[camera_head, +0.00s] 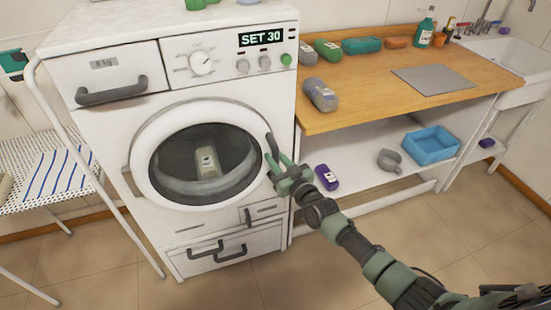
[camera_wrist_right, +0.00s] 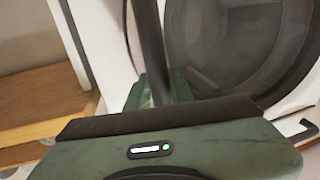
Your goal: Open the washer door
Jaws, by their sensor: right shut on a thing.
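The white washer (camera_head: 110,130) stands at the left with its round door (camera_head: 180,112) facing me. The door looks shut or nearly so; a small gap cannot be ruled out. A grey bottle (camera_head: 207,162) shows behind the dark glass. My right gripper (camera_head: 275,158) is at the door's right edge, shut on the dark door handle (camera_head: 270,142). In the right wrist view the handle (camera_wrist_right: 151,45) runs up as a dark bar from between the green fingers, beside the door glass (camera_wrist_right: 235,40). My left gripper is not in view.
A wooden counter (camera_head: 360,105) with several bottles stands right of the washer. Its lower shelf (camera_head: 350,185) holds a purple bottle (camera_head: 327,178), a grey mug (camera_head: 389,160) and a blue bin (camera_head: 430,146). A drying rack (camera_head: 60,170) is at the left. Tiled floor in front is clear.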

